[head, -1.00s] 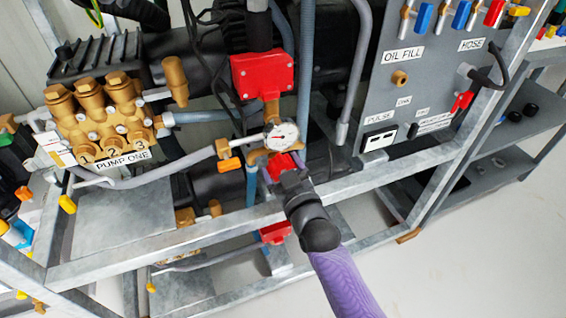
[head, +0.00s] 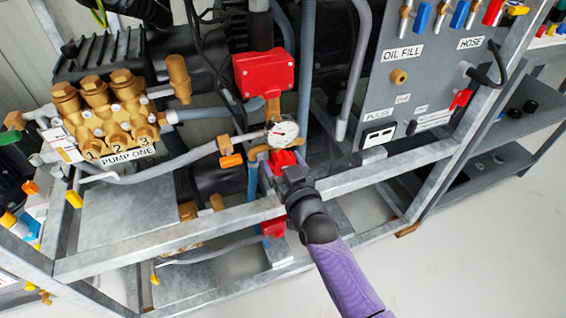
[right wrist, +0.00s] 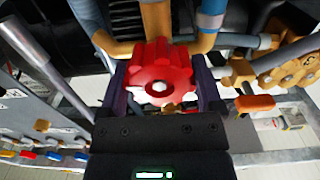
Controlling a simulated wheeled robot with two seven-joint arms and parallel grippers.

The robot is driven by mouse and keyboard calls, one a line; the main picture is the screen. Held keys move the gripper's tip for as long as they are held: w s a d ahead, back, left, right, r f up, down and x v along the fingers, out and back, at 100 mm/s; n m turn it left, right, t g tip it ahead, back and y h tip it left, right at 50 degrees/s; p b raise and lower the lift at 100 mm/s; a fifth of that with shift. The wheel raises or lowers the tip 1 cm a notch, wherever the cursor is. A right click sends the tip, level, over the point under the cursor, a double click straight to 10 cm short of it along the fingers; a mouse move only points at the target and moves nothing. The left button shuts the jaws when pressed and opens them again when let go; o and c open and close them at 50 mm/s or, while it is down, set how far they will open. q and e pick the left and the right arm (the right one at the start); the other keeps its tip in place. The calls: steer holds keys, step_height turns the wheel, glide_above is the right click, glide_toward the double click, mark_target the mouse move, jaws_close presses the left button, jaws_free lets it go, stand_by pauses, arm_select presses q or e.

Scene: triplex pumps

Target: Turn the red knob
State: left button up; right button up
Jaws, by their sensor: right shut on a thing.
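In the head view the red knob (head: 283,160) shows just below the round pressure gauge (head: 283,133), partly hidden by my gripper. My right gripper (right wrist: 158,90) has one dark finger on each side of the knob and is shut on it. In the head view the right gripper (head: 284,172) reaches in from below, over the front rail. My left gripper is not in view.
A grey frame rail (head: 180,240) runs under and across my right arm. A red box (head: 263,73) sits above the gauge. Brass pump one (head: 105,112) is at the left, the grey OIL FILL panel (head: 420,80) at the right. Pipes and an orange-handled valve (head: 231,160) crowd close to the knob.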

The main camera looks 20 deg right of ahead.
steer(key=o, duration=1)
steer(key=shift+s+r+p, duration=0.1)
steer(key=shift+s+p, duration=0.3)
steer(key=shift+s, duration=0.05)
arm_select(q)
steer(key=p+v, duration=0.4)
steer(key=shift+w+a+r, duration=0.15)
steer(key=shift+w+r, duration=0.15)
arm_select(e)
steer(key=s, duration=0.9)
steer(key=shift+d, duration=0.15)
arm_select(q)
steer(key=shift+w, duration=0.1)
